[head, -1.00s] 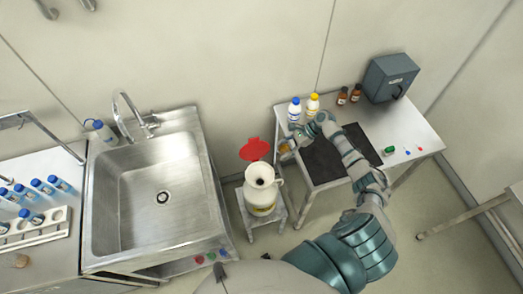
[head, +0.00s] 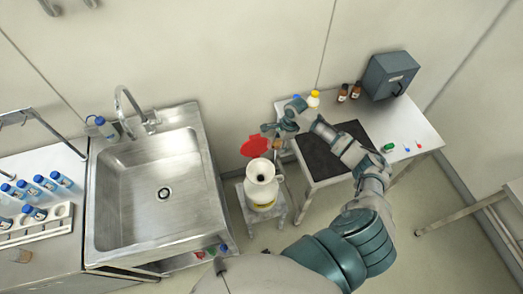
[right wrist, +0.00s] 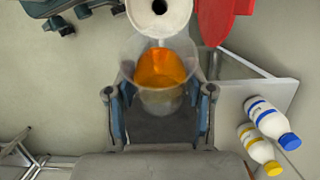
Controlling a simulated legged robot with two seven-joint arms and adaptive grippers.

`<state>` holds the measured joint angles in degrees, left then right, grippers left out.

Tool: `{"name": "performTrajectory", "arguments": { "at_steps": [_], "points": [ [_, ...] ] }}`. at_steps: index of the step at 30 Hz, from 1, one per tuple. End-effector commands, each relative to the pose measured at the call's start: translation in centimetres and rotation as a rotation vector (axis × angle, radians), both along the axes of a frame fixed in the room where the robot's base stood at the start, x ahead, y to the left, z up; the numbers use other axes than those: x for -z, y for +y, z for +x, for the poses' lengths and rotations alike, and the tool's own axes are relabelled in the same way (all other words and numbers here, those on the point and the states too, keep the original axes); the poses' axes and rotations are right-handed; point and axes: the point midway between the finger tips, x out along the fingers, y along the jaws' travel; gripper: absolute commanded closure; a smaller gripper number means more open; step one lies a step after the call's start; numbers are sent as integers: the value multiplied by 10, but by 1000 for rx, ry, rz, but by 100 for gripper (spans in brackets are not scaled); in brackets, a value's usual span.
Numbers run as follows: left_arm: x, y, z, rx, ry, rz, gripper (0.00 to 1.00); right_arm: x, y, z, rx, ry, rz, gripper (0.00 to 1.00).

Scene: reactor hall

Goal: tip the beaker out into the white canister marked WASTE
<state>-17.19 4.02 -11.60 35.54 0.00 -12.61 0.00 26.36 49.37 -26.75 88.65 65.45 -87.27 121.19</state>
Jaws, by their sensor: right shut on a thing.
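The white canister (head: 262,188) stands on a small low stand, its mouth open and its red lid (head: 254,147) swung back. It also shows at the top of the right wrist view (right wrist: 158,14). I cannot read its marking. My right gripper (head: 274,132) is shut on the clear beaker (right wrist: 160,98), which holds orange liquid. The gripper is just above and right of the lid in the head view. In the right wrist view the beaker's rim overlaps the canister's near edge. In the head view the beaker is mostly hidden. My left gripper is not in view.
A side table (head: 400,135) at right holds a black mat (head: 325,160), white bottles with blue and yellow caps (head: 313,99), brown bottles (head: 349,92) and a grey box (head: 389,76). A steel sink (head: 150,185) stands left of the canister.

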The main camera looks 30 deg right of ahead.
Motion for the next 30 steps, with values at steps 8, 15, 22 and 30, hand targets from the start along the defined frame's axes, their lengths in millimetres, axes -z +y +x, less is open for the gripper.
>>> {"name": "performTrajectory", "arguments": {
  "at_steps": [8,15,22,30],
  "points": [
    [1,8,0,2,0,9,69,-2,-5,0,0,14,-52,84],
    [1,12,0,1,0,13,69,-3,-8,1,-2,23,-87,84],
    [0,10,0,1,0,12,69,-7,-5,1,-2,38,-146,84],
    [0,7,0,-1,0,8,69,-12,1,1,-2,59,-234,84]
  ]
}}
